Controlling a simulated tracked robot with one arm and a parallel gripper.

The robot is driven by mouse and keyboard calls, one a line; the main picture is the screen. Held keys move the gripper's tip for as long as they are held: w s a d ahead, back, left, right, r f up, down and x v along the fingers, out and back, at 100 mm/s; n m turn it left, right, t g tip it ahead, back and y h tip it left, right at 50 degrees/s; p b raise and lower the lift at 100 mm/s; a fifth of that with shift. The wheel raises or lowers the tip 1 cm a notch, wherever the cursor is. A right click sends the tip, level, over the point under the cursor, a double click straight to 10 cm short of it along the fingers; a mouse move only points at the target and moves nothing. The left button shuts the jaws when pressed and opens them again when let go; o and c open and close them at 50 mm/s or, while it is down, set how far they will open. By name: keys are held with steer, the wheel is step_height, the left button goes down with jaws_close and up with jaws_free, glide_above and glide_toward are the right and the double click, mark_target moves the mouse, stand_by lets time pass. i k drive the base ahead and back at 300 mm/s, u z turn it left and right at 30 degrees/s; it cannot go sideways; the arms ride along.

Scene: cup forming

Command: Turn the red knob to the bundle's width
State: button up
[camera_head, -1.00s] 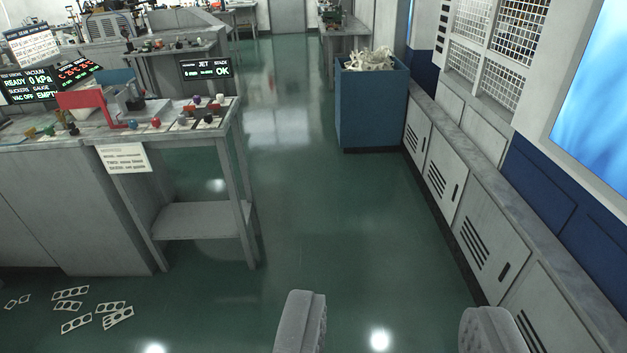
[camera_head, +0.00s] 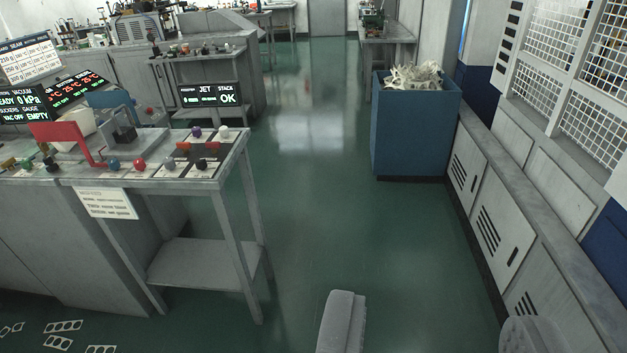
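A small red ball knob (camera_head: 140,164) is on the top of the grey bench at the left, just right of a blue knob (camera_head: 113,164). An orange-red piece (camera_head: 183,147) is behind it. I cannot make out a bundle or its width. My gripper (camera_head: 437,325) shows at the bottom right as two grey fingers wide apart, open and empty. It is over the floor, well to the right of the bench and apart from the knob.
The grey bench (camera_head: 222,168) has legs and a low shelf (camera_head: 205,262). A blue scrap bin (camera_head: 415,135) and cabinets (camera_head: 497,230) line the right. The green floor between is clear.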

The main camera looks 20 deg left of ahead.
mark_target(139, 163)
steer(key=u, duration=0.45)
steer(key=i, duration=1.2)
steer(key=u, duration=0.95)
steer(key=i, duration=0.45)
steer(key=u, duration=0.2)
steer(key=k, duration=0.7)
steer(key=u, duration=0.25)
steer(key=i, duration=0.7)
steer(key=z, duration=0.1)
